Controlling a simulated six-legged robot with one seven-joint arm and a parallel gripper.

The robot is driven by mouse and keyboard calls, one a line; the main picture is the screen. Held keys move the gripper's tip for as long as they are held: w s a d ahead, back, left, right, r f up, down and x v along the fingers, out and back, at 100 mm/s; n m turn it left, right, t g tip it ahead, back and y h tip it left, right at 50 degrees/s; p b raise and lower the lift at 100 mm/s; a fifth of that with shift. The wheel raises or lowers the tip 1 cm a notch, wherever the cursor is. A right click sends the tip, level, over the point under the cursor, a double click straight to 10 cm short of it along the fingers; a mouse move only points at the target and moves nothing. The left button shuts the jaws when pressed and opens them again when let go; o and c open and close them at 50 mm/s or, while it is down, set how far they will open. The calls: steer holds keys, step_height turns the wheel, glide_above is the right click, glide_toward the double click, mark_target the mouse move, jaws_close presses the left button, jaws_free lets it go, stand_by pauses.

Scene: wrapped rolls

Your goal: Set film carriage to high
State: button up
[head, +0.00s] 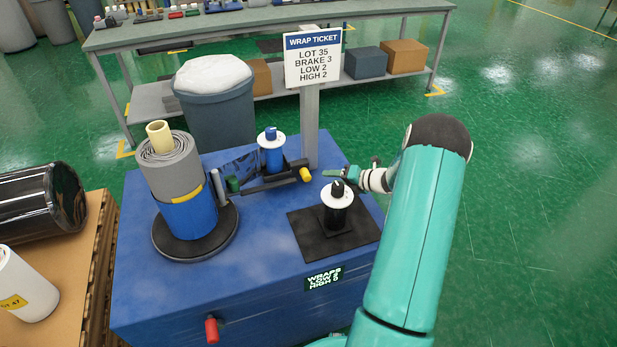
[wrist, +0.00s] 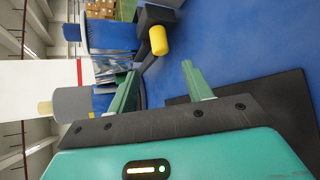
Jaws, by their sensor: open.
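The film carriage is a dark bar assembly with a yellow knob (head: 305,174) at its right end, on the blue machine (head: 150,290). A blue film spool (head: 271,153) with a white top stands behind it, and a dark film sheet (head: 240,164) reaches left toward the grey-and-blue wrapped roll (head: 175,180). My gripper (head: 338,174) is open and empty, right of the yellow knob and apart from it in the head view. In the wrist view the yellow knob (wrist: 158,40) shows beyond the open fingers (wrist: 160,70). Whether the carriage sits low or high cannot be told.
A post with the wrap ticket (head: 313,58) rises behind. A red handle (head: 212,330) sticks out in front.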

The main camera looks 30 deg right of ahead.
mark_target(310, 177)
steer(key=x, duration=1)
steer(key=shift+s, duration=0.1)
steer(key=shift+c, duration=0.2)
jaws_close()
steer(key=shift+r, duration=0.1)
